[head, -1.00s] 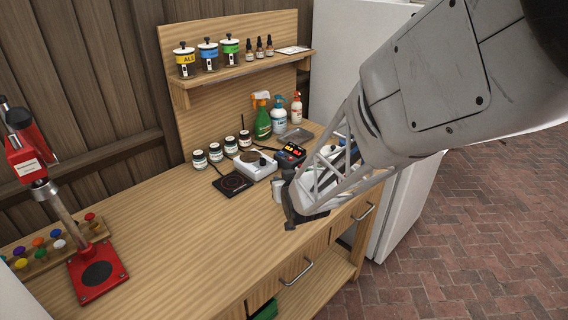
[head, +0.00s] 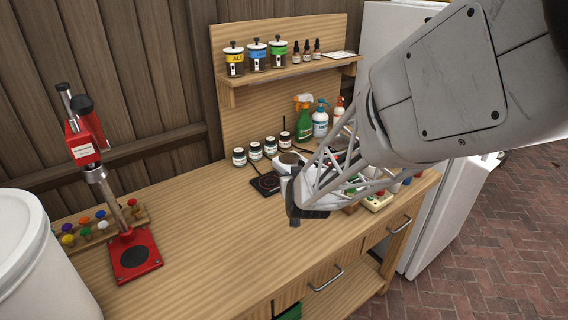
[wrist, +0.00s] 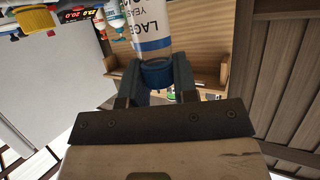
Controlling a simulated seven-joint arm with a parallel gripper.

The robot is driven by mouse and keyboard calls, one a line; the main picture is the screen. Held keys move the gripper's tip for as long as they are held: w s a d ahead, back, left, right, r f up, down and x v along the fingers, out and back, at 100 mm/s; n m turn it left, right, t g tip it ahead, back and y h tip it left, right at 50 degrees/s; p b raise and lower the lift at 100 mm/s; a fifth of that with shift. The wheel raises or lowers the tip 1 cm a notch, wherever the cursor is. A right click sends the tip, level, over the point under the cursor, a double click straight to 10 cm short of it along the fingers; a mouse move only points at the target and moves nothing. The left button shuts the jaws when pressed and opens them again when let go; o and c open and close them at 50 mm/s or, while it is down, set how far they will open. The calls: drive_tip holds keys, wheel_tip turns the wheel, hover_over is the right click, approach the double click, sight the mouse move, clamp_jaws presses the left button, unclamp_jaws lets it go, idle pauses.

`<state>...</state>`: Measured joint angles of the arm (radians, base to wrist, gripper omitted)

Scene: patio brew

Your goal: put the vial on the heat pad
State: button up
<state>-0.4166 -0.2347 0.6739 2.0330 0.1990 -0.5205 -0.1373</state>
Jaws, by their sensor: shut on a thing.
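The vial, labelled as lager yeast with a blue band and blue cap, is in my gripper's jaws in the wrist view (wrist: 152,35). In the head view a small pale part of the vial (head: 285,188) shows at the jaws. My gripper (head: 291,198) is shut on it, above the bench and just right of the heat pad. The heat pad (head: 264,184) is a flat black square with a red mark, lying on the bench. Its right edge is partly hidden by the vial and gripper. Nothing visible stands on the pad.
A white device (head: 287,162) stands right behind the pad, partly hidden by my arm. Several small jars (head: 255,151) stand behind the pad, with spray bottles (head: 303,118) farther right. A red press (head: 135,250) is at the left. The bench (head: 215,225) between is clear.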

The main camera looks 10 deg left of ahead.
drive_tip(key=shift+a+r, duration=0.2)
drive_tip(key=shift+a, duration=1.75)
drive_tip(key=w+a+f, duration=0.1)
drive_tip(key=w+a, duration=0.5)
drive_tip(key=w, duration=0.7)
drive_tip(key=shift+w+a+f, duration=0.15)
drive_tip(key=shift+w, duration=0.2)
drive_tip(key=shift+w+a+f, duration=0.1)
drive_tip(key=shift+w+f, duration=0.1)
drive_tip(key=shift+f, duration=0.75)
drive_tip(key=shift+w+a+f, duration=0.1)
drive_tip(key=shift+w+f, duration=0.1)
drive_tip(key=shift+f, duration=0.7)
drive_tip(key=shift+f, duration=0.1)
drive_tip(key=o, duration=0.9)
